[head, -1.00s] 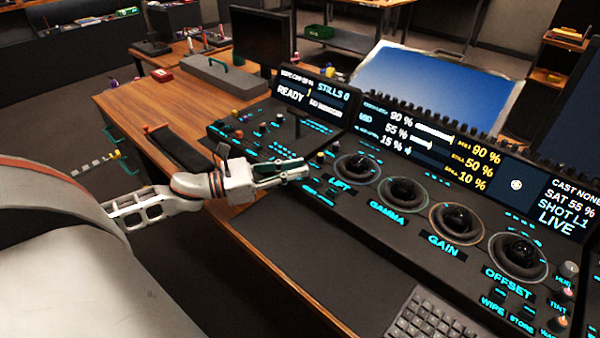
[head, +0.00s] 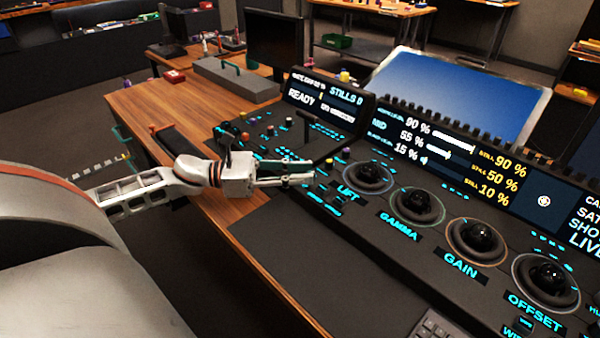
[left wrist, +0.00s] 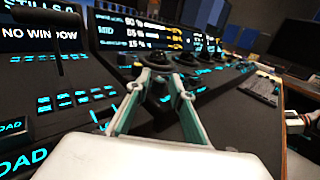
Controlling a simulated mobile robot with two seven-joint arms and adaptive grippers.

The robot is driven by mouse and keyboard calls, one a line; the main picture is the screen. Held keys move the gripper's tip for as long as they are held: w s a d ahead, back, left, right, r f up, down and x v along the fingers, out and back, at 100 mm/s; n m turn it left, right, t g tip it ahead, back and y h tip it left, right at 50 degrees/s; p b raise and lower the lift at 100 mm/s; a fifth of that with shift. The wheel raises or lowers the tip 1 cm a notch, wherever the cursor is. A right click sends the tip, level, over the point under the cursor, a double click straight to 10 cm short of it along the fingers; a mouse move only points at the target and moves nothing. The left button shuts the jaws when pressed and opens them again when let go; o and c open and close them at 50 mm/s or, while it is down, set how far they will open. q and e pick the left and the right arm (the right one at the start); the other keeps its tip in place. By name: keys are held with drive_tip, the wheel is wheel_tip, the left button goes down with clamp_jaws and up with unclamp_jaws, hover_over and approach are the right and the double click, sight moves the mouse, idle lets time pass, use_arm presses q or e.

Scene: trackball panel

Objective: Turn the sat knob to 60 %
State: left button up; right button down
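I cannot pick out the sat knob for certain. Small knobs stand near the left end of the trackball panel (head: 400,260), including a yellowish one (head: 328,163); their labels are not readable. The status screen (head: 588,215) at the right edge is cut off, so its sat value is hidden. My left gripper (head: 312,180) is by the panel's left end, left of the LIFT trackball (head: 368,177). In the left wrist view its two fingers (left wrist: 162,78) stand apart with nothing held between them.
The GAMMA (head: 417,207), GAIN (head: 476,240) and OFFSET (head: 545,278) trackballs run to the right. Upright screens (head: 450,155) stand behind them. The left panel (head: 265,140) holds buttons and a lever. A keyboard (head: 435,326) lies in front. The dark desk mat (head: 310,255) is clear.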

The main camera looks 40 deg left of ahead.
use_arm(q)
drive_tip(key=shift+a+f, duration=0.1)
drive_tip(key=v, duration=1.2)
drive_tip(key=shift+s, duration=0.1)
idle(0.3)
